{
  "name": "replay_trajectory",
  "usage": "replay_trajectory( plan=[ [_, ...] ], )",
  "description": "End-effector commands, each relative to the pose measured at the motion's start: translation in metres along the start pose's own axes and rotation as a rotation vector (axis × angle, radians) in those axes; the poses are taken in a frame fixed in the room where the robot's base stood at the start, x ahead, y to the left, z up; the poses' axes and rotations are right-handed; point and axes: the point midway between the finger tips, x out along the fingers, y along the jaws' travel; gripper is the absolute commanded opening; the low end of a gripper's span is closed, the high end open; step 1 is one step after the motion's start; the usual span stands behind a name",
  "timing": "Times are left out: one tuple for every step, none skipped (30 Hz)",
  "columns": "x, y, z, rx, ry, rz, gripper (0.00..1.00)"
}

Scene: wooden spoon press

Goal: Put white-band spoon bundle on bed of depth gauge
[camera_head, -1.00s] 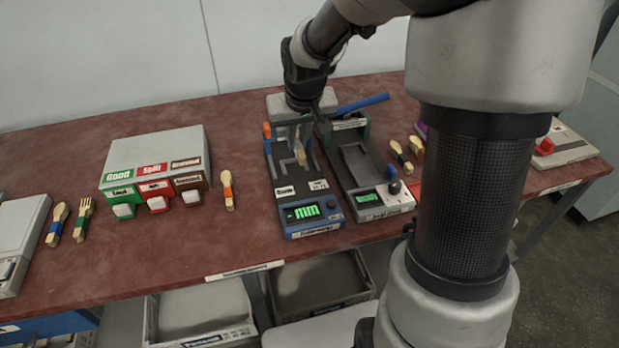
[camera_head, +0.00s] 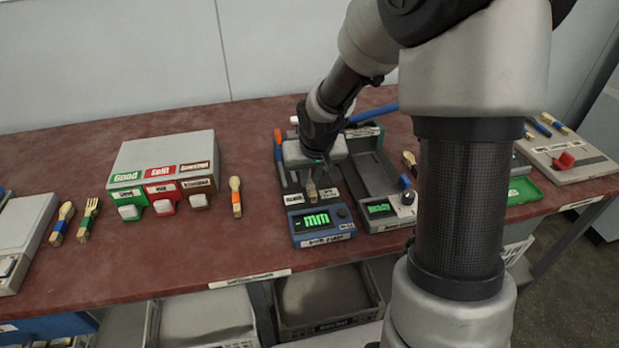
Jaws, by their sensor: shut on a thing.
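My gripper (camera_head: 311,179) is shut on a small pale wooden bundle (camera_head: 312,192), taken as the white-band spoon bundle. Its band is too small and covered to make out. The gripper points down over the front part of the bed of a blue-fronted gauge (camera_head: 322,240) with a green "mm" display, taken as the depth gauge. Much of the bed is hidden behind my gripper and wrist. I cannot tell whether the bundle touches the bed.
A second grey device (camera_head: 378,180) with a blue lever (camera_head: 372,114) stands close on the right. A wooden piece with an orange band (camera_head: 236,197) and a box with Good and Split buttons (camera_head: 163,160) are at left. Bare red table lies in front of the box.

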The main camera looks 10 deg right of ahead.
Motion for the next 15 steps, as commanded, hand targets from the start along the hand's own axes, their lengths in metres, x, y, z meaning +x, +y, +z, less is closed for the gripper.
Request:
replay_trajectory(
  plan=[
    [0.0005,0.0000,0.0001,0.000,0.000,0.000,0.00],
    [0.0014,0.0000,0.0006,0.000,0.000,0.000,0.00],
    [0.0031,0.0000,0.0013,0.000,0.000,0.000,0.00],
    [0.0041,0.0000,0.0017,0.000,0.000,0.000,0.00],
    [0.0050,0.0000,0.0021,0.000,0.000,0.000,0.00],
    [0.0030,0.0000,0.0012,0.000,0.000,0.000,0.18],
    [0.0030,0.0000,0.0012,0.000,0.000,0.000,0.23],
    [0.0030,0.0000,0.0013,0.000,0.000,0.000,0.28],
    [0.0030,0.0000,0.0013,0.000,0.000,0.000,0.30],
    [0.0030,0.0000,0.0013,0.000,0.000,0.000,0.30],
    [0.0030,0.0000,0.0013,0.000,0.000,0.000,0.30],
    [0.0030,0.0000,0.0013,0.000,0.000,0.000,0.30],
    [0.0030,0.0000,0.0013,0.000,0.000,0.000,0.30],
    [0.0030,0.0000,0.0013,0.000,0.000,0.000,0.30],
    [0.0030,0.0000,0.0013,0.000,0.000,0.000,0.30]
  ],
)
